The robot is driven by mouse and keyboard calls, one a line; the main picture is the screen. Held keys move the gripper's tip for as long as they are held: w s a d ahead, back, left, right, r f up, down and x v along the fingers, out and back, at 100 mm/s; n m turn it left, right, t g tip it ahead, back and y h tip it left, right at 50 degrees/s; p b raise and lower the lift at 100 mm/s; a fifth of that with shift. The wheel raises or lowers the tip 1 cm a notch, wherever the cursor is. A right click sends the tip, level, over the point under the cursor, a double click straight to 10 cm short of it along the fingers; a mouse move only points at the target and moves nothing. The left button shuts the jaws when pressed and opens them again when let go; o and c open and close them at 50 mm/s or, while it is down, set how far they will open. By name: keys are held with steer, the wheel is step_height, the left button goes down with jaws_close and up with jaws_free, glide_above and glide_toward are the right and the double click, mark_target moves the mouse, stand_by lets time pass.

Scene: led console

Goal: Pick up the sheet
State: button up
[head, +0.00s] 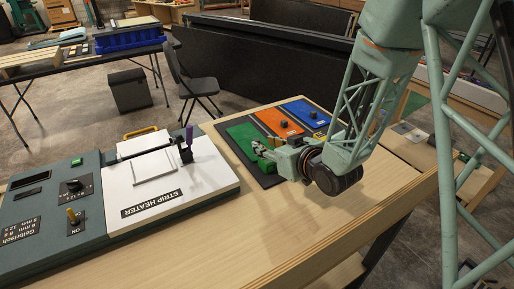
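No item is plainly labelled as the sheet. A green flat panel (240,134) lies on a dark board (225,150), beside an orange panel (270,118) and a blue panel (303,110). The orange and blue panels each carry a small dark knob. My gripper (262,151) is low over the near right part of the green panel and hides part of it. Its fingers are small here; I cannot tell whether they are open, or whether they touch anything.
The wooden bench top (250,235) is clear in front. A chair (195,85) stands behind.

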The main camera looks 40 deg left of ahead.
mark_target(258, 141)
steer(key=shift+b+x, duration=0.5)
steer(key=shift+x, duration=1.9)
jaws_close()
